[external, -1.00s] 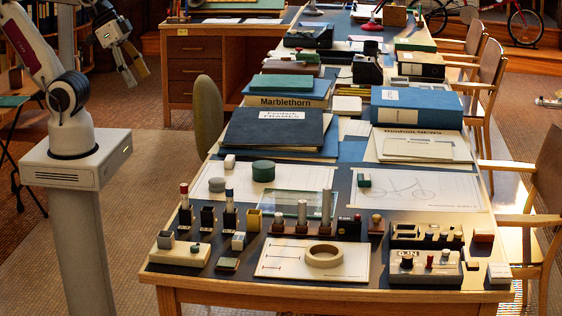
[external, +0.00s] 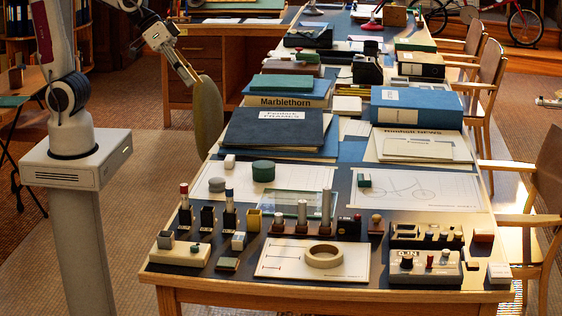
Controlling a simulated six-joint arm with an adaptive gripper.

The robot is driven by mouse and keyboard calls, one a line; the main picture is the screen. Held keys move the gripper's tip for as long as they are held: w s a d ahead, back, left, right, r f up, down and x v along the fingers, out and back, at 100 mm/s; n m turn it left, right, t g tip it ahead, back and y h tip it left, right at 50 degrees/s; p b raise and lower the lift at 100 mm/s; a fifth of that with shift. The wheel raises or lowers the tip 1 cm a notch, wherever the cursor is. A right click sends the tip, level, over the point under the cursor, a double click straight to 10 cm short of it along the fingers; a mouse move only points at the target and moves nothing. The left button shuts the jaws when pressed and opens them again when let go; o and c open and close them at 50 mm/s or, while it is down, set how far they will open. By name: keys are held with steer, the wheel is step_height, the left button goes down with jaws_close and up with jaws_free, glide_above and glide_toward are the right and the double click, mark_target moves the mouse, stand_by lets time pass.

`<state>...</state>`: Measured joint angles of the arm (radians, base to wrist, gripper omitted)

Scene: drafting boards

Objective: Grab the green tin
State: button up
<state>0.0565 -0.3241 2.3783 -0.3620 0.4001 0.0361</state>
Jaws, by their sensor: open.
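The green tin (external: 263,171) is a short round dark green cylinder. It stands upright on a white drawing sheet on the left half of the near table, in front of the dark blue folder. My gripper (external: 190,74) is in the air to the upper left of the tin in the picture, beyond the table's left edge and by the green chair back. It is open and empty, with its fingers pointing down and to the right. It is well apart from the tin, and nothing hides the tin.
A small white block (external: 229,161) and a round grey piece (external: 217,184) stand left of the tin. A dark blue folder (external: 278,128) lies behind it. A glass plate (external: 285,203) and upright stamps (external: 303,212) stand in front. The chair back (external: 207,118) is left of the table.

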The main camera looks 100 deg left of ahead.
steer(key=w+a+f+n+t+y, duration=0.1)
steer(key=w+a+f+n+y, duration=0.15)
steer(key=w+f, duration=0.6)
steer(key=w+a+f+n+t+y, duration=0.1)
steer(key=w+a+f+n+y, duration=0.25)
steer(key=w, duration=0.75)
steer(key=n+g+y, duration=0.5)
steer(key=y, duration=0.3)
glide_toward(258, 168)
steer(key=w+a+f, duration=0.2)
steer(key=w+a, duration=0.1)
steer(key=shift+a, duration=0.25)
steer(key=shift+s+a+f+n+y, duration=0.3)
steer(key=shift+s+y, duration=0.1)
steer(key=shift+s, duration=0.1)
steer(key=shift+x, duration=1.3)
